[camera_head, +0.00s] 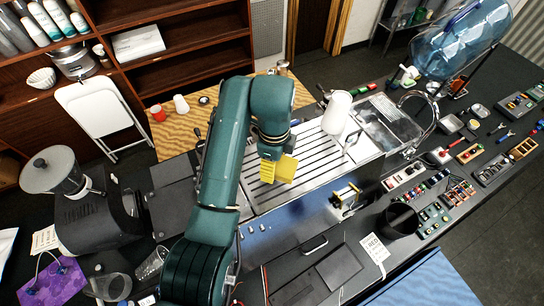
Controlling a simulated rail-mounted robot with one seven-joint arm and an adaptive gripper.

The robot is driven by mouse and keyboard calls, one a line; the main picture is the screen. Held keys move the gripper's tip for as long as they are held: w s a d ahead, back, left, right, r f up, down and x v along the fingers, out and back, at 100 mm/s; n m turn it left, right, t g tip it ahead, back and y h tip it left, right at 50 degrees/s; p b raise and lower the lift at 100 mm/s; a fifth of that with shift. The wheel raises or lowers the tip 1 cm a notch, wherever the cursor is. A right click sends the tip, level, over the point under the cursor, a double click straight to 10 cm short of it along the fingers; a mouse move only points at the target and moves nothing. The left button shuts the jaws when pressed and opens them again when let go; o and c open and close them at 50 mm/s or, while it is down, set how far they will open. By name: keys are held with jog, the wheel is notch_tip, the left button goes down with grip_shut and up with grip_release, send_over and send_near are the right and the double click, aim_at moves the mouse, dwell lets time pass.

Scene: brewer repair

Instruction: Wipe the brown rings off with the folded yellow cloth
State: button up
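My gripper (276,166) is at the end of the teal arm, pointing down over the slatted metal drip tray (312,160). Yellow material shows at its tip: a ridged piece on the left and a smoother flat piece, which looks like the folded yellow cloth (287,169), on the right. The two sit close together. I cannot tell whether the fingers are shut on the cloth or whether it touches the tray. I cannot make out any brown rings; the arm hides part of the tray and counter.
A white cylinder (337,112) stands on the tray's right side, with a metal sink (388,122) beyond. A black and yellow device (346,196) and a black cup (399,220) stand in front. A grinder (62,172) is at left; tools and small parts crowd the right.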

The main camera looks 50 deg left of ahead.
jog(key=shift+r, duration=1.05)
